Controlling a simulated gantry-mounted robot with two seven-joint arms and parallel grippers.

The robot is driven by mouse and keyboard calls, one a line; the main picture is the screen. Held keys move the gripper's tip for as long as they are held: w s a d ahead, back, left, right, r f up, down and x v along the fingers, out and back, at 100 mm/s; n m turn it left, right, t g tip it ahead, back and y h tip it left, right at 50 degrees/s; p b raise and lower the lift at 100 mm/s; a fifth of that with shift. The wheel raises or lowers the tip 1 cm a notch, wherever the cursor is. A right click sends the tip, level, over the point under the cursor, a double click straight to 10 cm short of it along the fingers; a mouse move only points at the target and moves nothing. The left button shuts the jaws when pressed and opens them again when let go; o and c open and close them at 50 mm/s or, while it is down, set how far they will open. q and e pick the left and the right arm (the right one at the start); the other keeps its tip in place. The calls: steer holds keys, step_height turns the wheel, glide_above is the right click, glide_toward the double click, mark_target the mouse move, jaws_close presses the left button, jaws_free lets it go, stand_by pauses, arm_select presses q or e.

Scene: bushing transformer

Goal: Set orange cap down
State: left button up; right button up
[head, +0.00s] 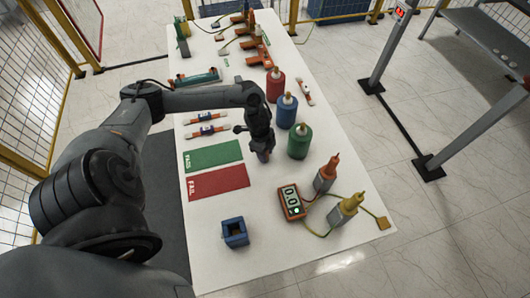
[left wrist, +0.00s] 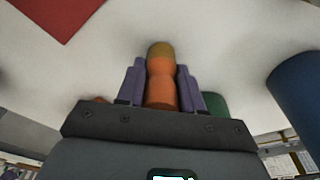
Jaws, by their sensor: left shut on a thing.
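The orange cap (left wrist: 161,88) shows in the left wrist view, with a duller yellow-brown end pointing away from my wrist. My left gripper (left wrist: 161,85) is shut on it, with one purple finger on each side. In the head view my left gripper (head: 263,156) points down over the white table (head: 265,208), just right of the green PASS mat (head: 213,156) and left of the green bottle (head: 299,142). The cap is mostly hidden by the fingers there, and I cannot tell whether it touches the table. My right gripper is not in view.
The red FAIL mat (head: 218,182) lies below the green one. A blue bottle (head: 287,112) and a red bottle (head: 275,86) stand behind the green bottle. An orange meter (head: 291,203) with wired probes and a blue square holder (head: 235,232) are nearer. Bare table lies between mats and meter.

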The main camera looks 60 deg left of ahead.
arm_select(q)
steer(key=shift+f, duration=0.1)
steer(key=o, duration=1)
steer(key=shift+o, duration=0.2)
